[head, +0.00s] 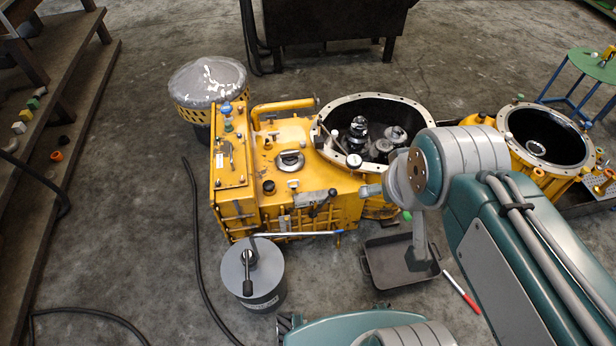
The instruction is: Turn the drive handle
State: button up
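The yellow transmission housing (340,213) stands on the floor in the middle of the head view. A long thin bar handle (300,234) with a blue tip runs along its front side, above a grey cylinder (262,290). A dark crank-like lever (247,274) shows on the cylinder's top. A black-knobbed lever (322,203) sits on the housing's front face. I cannot tell which of these is the drive handle. My arm comes in from the lower right.
The round open bell (421,103) of the housing holds gears. A dark tray (378,275) and a red-and-white stick (461,293) lie on the floor. A second yellow housing (507,143) and a green table (594,66) stand right. A black hose (197,245) crosses the floor left.

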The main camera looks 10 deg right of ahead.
aim_at(287, 158)
jog(key=j+u, duration=0.1)
jog(key=u, duration=0.35)
jog(key=k+j+u, duration=0.1)
jog(key=u, duration=0.4)
jog(key=j+u, duration=0.2)
jog(key=u, duration=0.25)
jog(key=j+u, duration=0.1)
jog(key=u, duration=0.4)
jog(key=i+j, duration=0.35)
jog(key=j, duration=0.15)
jog(key=i+j, duration=0.4)
jog(key=i+j+z, duration=0.1)
jog(key=i+j, duration=0.25)
jog(key=j, duration=0.2)
jog(key=i+z, duration=0.95)
jog(key=i+j+z, duration=0.3)
jog(key=i+z, duration=0.35)
jog(key=z, duration=0.2)
jog(key=i+j+z, duration=0.1)
jog(key=z, duration=0.3)
jog(key=i+j+z, duration=0.15)
jog(key=z, duration=0.25)
jog(key=i+j+z, duration=0.25)
jog(key=z, duration=0.15)
jog(key=i+j+z, duration=0.25)
jog(key=z, duration=0.2)
jog(key=i+j+z, duration=0.25)
jog(key=z, duration=0.15)
jog(key=i+j+z, duration=0.15)
jog(key=j+z, duration=0.3)
